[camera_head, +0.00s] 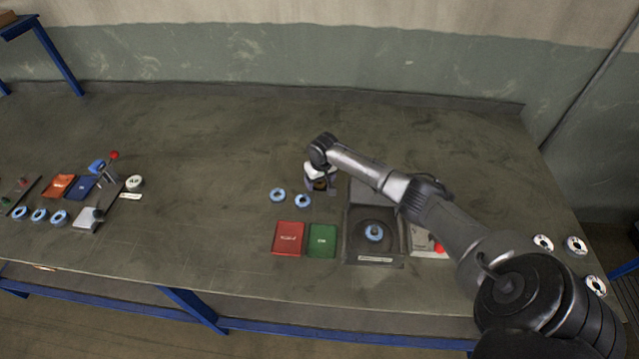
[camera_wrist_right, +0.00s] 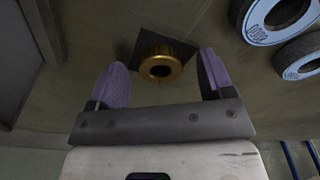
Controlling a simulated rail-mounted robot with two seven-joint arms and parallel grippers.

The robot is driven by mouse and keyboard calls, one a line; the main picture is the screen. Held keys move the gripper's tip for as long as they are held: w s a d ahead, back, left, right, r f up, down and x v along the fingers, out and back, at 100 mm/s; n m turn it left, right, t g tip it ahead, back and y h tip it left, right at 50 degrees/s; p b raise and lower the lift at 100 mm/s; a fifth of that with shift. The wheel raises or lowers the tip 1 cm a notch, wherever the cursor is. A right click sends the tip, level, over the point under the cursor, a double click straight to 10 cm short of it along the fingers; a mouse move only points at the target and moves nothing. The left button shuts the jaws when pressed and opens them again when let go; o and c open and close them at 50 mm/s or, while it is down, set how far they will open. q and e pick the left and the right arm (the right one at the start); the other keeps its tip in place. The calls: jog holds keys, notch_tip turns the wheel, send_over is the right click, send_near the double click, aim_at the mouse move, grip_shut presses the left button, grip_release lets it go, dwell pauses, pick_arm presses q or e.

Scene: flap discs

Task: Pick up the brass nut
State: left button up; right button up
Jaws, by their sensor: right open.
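The brass nut (camera_wrist_right: 160,66) is a round, knurled, gold-coloured piece with a dark centre hole. In the right wrist view it lies on or over a dark square patch (camera_wrist_right: 148,43), between and a little beyond the fingers. My right gripper (camera_wrist_right: 163,80) is open, with a purple-padded finger on each side of the nut and gaps to both. In the head view the right gripper (camera_head: 320,187) hangs over the table left of the dark tray, with a small brownish spot, likely the nut, between its fingers. My left gripper is not in view.
Two blue-ringed discs (camera_head: 277,195) lie just left of the gripper. A red pad (camera_head: 288,239), a green pad (camera_head: 322,241) and a dark tray (camera_head: 388,263) holding a disc stand in front. More discs, pads and a red-knobbed device (camera_head: 110,172) are at left. The table middle is clear.

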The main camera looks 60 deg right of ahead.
jog(key=c, duration=1)
jog(key=shift+c, duration=0.4)
jog(key=shift+r, duration=0.1)
